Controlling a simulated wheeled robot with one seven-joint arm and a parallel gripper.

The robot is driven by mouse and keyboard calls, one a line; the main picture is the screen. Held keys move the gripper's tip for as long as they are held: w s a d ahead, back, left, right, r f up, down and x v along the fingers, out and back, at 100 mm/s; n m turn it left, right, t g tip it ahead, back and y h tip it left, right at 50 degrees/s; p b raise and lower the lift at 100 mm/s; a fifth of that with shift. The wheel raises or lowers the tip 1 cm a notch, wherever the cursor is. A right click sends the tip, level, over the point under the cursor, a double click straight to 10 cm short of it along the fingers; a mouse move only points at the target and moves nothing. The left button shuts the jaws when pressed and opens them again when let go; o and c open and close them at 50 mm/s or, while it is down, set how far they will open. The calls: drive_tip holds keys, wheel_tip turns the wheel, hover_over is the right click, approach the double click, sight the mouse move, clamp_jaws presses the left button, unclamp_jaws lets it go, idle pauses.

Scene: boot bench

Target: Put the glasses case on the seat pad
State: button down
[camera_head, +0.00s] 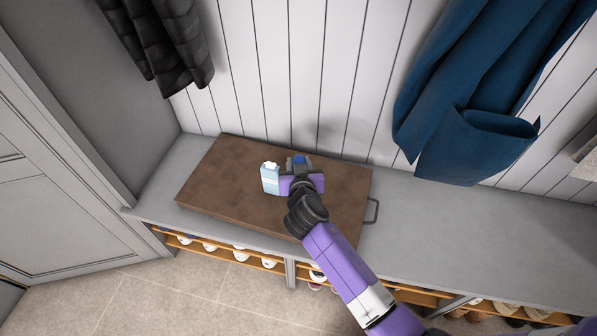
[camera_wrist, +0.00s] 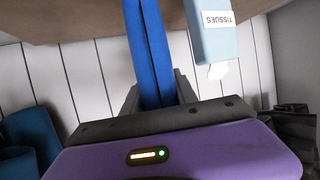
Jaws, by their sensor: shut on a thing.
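My gripper (camera_head: 301,172) is over the brown seat pad (camera_head: 215,180), pointing toward the wall. It is shut on the blue glasses case (camera_head: 299,160), of which only a small part shows in the head view. In the wrist view the case (camera_wrist: 148,50) is a long blue shape with a dark seam, standing between the two fingers (camera_wrist: 155,97). Its far end overlaps the brown pad (camera_wrist: 75,22) at the top of that view. I cannot tell whether the case touches the pad.
A light blue tissue pack (camera_head: 270,179) stands on the pad, close to the left of my gripper. The grey bench (camera_head: 450,215) is bare to the right, beside a dark handle-like loop (camera_head: 372,211). A blue coat (camera_head: 470,90) and a dark garment (camera_head: 165,45) hang above.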

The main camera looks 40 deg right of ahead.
drive_tip(key=shift+f+b, duration=0.3)
drive_tip(key=shift+f, duration=1.2)
drive_tip(key=shift+f, duration=0.25)
drive_tip(key=c, duration=1)
unclamp_jaws()
drive_tip(key=shift+o, duration=0.2)
drive_tip(key=shift+r, duration=0.15)
